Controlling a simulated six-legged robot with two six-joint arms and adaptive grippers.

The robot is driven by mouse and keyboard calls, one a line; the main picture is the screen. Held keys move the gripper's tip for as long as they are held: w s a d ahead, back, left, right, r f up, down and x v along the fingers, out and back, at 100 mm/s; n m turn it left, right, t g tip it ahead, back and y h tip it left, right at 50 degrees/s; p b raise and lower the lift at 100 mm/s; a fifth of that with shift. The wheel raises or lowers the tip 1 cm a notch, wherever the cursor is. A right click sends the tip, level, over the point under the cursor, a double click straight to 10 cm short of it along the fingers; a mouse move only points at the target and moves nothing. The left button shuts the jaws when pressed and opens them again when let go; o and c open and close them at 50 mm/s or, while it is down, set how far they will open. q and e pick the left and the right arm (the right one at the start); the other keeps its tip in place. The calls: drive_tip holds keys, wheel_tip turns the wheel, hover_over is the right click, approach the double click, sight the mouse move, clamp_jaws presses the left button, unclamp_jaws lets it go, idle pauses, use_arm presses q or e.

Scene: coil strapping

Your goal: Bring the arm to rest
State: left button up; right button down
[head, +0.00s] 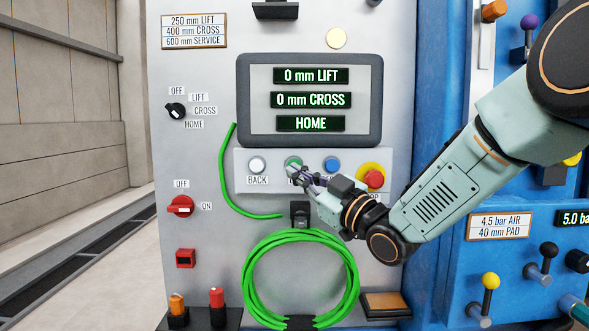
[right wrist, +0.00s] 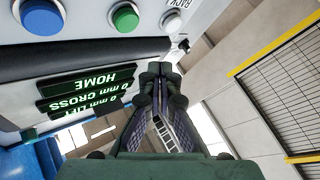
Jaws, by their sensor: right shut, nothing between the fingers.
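My right arm (head: 437,200) comes in from the right in the head view, across the front of a grey control panel. My right gripper (head: 300,174) is shut and empty, in front of the green button (head: 293,162) and partly covering its label. In the right wrist view the gripper fingers (right wrist: 160,75) meet at their tips, and the green button (right wrist: 125,18) shows to their upper left. I cannot tell whether the fingertips touch the panel. The display (head: 310,100) reads 0 mm LIFT, 0 mm CROSS and HOME. My left gripper is not in view.
A white button (head: 257,164), a blue button (head: 332,164) and a red stop button (head: 373,178) flank the gripper. A black selector knob (head: 175,111) and a red switch (head: 181,206) sit left. A coiled green hose (head: 252,285) hangs below. Blue machinery with levers (head: 487,292) stands right.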

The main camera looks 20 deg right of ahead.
drive_tip(key=shift+f, duration=0.15)
drive_tip(key=s+d+f+m+g+h+b, duration=0.1)
drive_tip(key=s+f+m+g+h+b, duration=0.15)
drive_tip(key=f, duration=1.05)
drive_tip(key=s+d+f+m+g+h+b, duration=0.1)
drive_tip(key=s+f+m+g+h, duration=0.25)
drive_tip(key=f, duration=0.85)
drive_tip(key=s+d+f+m+g+h+b, duration=0.15)
drive_tip(key=s+f+m, duration=0.25)
drive_tip(key=f, duration=0.9)
drive_tip(key=s+f+m+g+h+b, duration=0.1)
drive_tip(key=s+f+g+b, duration=0.9)
drive_tip(key=s+f, duration=2.2)
drive_tip(key=s+g+h, duration=0.1)
drive_tip(key=s, duration=0.2)
drive_tip(key=shift+s+f, duration=0.4)
drive_tip(key=shift+a+g, duration=0.1)
drive_tip(key=shift+g, duration=0.15)
